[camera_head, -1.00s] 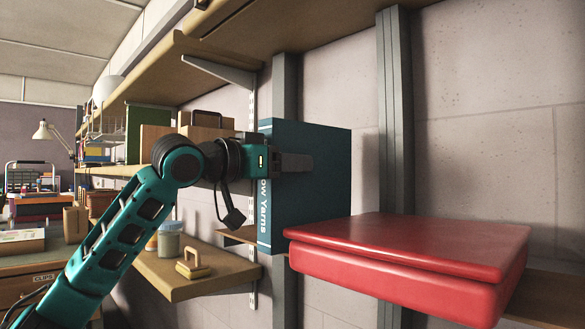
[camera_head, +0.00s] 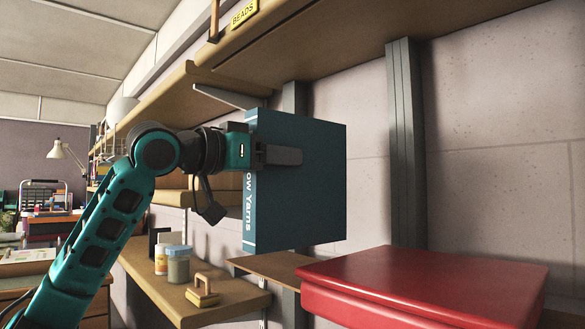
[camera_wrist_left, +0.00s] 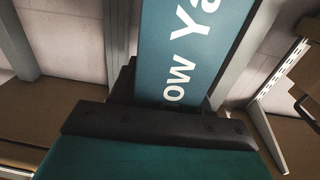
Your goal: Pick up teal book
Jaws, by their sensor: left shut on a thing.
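The teal book (camera_head: 300,190) stands upright in the head view, its spine with white "ow Yarns" lettering facing left. My left gripper (camera_head: 280,155) is shut on the teal book, with one dark finger lying across its near cover. The far finger is hidden behind the book. In the left wrist view the book's spine (camera_wrist_left: 182,50) rises from between the jaws. The book's lower edge shows a little above the small shelf. My right gripper is in neither view.
A red box (camera_head: 420,290) sits at the lower right, close to the book. A small wooden shelf (camera_head: 275,266) is below the book. A lower shelf (camera_head: 150,277) holds jars (camera_head: 178,265) and a wooden-handled item (camera_head: 202,290). A long shelf (camera_head: 330,45) runs overhead.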

